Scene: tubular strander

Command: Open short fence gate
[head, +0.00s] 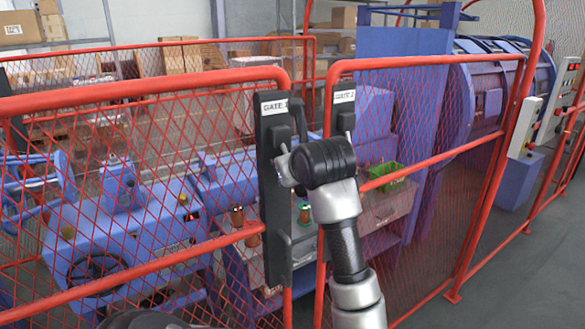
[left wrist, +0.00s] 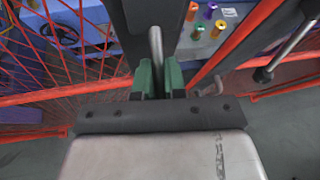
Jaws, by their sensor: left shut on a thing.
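The short fence gate is red tube and wire mesh. Two red-framed panels meet at mid-view, the left panel (head: 150,85) and the right panel (head: 440,62); I cannot tell which is the short gate. A black latch plate (head: 275,235) is on the left panel's end post, under a label starting "GATE". My left gripper (head: 287,168) is at this plate, its fingers mostly hidden in the head view. In the left wrist view its green fingers (left wrist: 158,78) are shut on a grey bar handle (left wrist: 155,45) in front of the dark plate. My right gripper is not in view.
Behind the fence stand a blue machine (head: 130,225), colored spools (left wrist: 218,28) and a green bin (head: 385,175). A control box (head: 524,127) hangs on the fence at right. Grey floor (head: 500,285) in front of the right panel is clear.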

